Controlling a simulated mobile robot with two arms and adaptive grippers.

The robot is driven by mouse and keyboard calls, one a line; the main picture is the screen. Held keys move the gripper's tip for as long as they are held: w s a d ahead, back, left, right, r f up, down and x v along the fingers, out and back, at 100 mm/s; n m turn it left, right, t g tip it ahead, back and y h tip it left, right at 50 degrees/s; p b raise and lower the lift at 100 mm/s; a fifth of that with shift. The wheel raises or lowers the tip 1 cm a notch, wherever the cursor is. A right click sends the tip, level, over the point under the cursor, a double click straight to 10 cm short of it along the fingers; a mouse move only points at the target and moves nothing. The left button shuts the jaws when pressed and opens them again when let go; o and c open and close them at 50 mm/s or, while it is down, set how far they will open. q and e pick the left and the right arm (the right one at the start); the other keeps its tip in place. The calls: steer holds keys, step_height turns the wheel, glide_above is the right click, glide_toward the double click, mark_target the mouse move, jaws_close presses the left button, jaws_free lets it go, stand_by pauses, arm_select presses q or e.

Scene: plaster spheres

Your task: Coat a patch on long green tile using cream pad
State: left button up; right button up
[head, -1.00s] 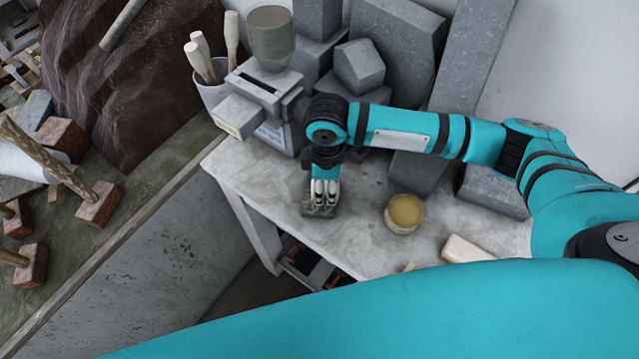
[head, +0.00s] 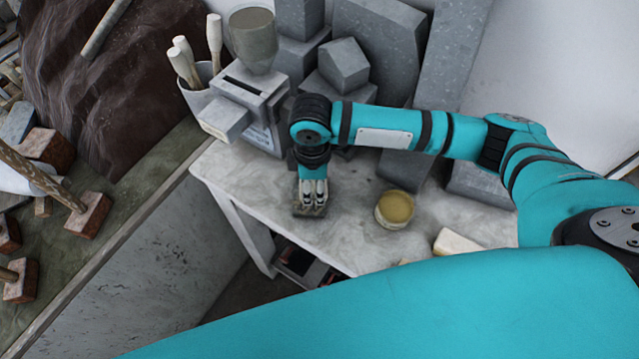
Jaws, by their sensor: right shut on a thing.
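My right gripper (head: 313,193) points down at the tabletop near its left front edge. It is shut on a small, flat grey-olive thing (head: 309,212), mostly hidden under the fingers. I cannot tell whether this is a tile or a pad, or whether it touches the table. A cream block (head: 457,242) lies to the right, partly hidden by my teal arm; it may be the cream pad. A round tub with yellow-olive contents (head: 395,208) stands between them. I see no clearly green long tile. My left gripper is not in view.
The pale worktable (head: 260,190) is bare around the gripper. Behind stand a grey machine with a hopper (head: 254,40), a pot of wooden-handled tools (head: 195,95) and grey stone blocks (head: 345,65). A bench with mallets (head: 85,215) is at left.

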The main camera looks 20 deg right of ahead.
steer(key=shift+w+a, duration=0.25)
steer(key=shift+a, duration=0.4)
steer(key=shift+r, duration=0.1)
steer(key=shift+s+d+r, duration=0.2)
steer(key=shift+d+r, duration=0.15)
steer(key=shift+d, duration=0.15)
steer(key=shift+s+d+r, duration=0.15)
steer(key=shift+d+r, duration=0.2)
steer(key=shift+d, duration=0.1)
steer(key=shift+a, duration=0.15)
steer(key=shift+w+a+f, duration=0.1)
steer(key=shift+w+a, duration=0.2)
steer(key=shift+a, duration=0.35)
steer(key=shift+w+a+f, duration=0.1)
steer(key=shift+w+a, duration=0.15)
steer(key=shift+a, duration=0.35)
steer(key=shift+f+b, duration=0.3)
steer(key=shift+f, duration=0.35)
